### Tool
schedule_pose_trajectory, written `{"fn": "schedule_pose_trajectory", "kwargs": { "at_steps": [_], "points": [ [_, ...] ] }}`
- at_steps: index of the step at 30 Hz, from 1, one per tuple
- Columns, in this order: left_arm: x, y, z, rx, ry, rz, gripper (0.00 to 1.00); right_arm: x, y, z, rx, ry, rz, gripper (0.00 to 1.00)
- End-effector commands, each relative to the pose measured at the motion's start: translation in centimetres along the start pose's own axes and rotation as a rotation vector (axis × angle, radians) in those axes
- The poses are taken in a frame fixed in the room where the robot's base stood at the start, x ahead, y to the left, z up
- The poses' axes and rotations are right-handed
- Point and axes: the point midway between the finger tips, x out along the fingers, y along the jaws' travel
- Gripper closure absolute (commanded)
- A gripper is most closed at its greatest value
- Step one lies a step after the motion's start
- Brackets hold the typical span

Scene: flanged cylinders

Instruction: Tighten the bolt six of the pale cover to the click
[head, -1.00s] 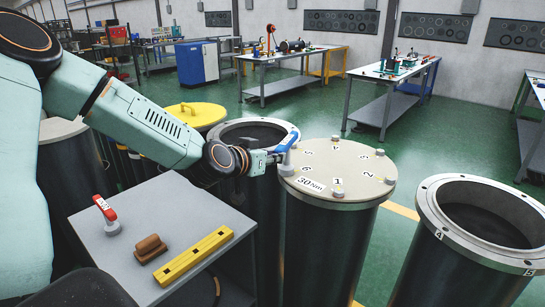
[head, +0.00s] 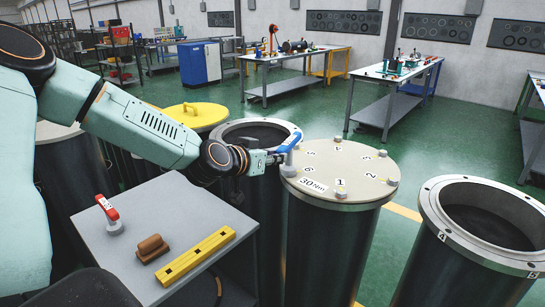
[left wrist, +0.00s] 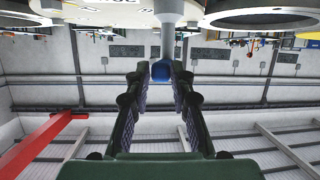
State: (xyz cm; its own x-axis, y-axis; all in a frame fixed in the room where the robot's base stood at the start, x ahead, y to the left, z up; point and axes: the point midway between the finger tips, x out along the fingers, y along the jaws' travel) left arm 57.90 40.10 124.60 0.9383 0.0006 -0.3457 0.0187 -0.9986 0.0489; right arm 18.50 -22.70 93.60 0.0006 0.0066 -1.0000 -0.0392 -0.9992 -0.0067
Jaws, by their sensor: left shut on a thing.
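The pale cover (head: 345,160) lies on a dark flanged cylinder, with numbers and bolts around its rim and a "30Nm" label. The printed 6 is at its left, with a bolt position close by. A blue-handled wrench (head: 290,143) stands there, its grey head (head: 288,169) over the cover's left edge and hiding the bolt. My left gripper (head: 276,157) is shut on the wrench from the left. In the left wrist view the blue handle (left wrist: 162,70) sits between the fingertips, the grey shaft (left wrist: 169,20) beyond. My right gripper is not in view.
A grey cart (head: 160,225) holds a red-handled tool (head: 109,213), a brown block (head: 152,248) and a yellow bar (head: 197,256). An open cylinder (head: 490,215) stands at right, another (head: 255,130) behind the gripper. A yellow lid (head: 195,115) is at back left.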

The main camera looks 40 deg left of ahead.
Motion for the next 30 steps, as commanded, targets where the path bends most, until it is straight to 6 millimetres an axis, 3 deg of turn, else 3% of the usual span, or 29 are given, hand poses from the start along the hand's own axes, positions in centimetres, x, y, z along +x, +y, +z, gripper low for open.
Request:
{"fn": "schedule_pose_trajectory", "kwargs": {
  "at_steps": [8, 30],
  "points": [
    [-0.1, 0.1, -0.1, -0.003, 0.0, -0.006, 1.0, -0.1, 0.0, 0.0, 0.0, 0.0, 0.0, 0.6],
    [-1.1, 0.1, -3.2, -0.002, 0.005, -0.008, 1.0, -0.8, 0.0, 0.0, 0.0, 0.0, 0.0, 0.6]
  ]
}}
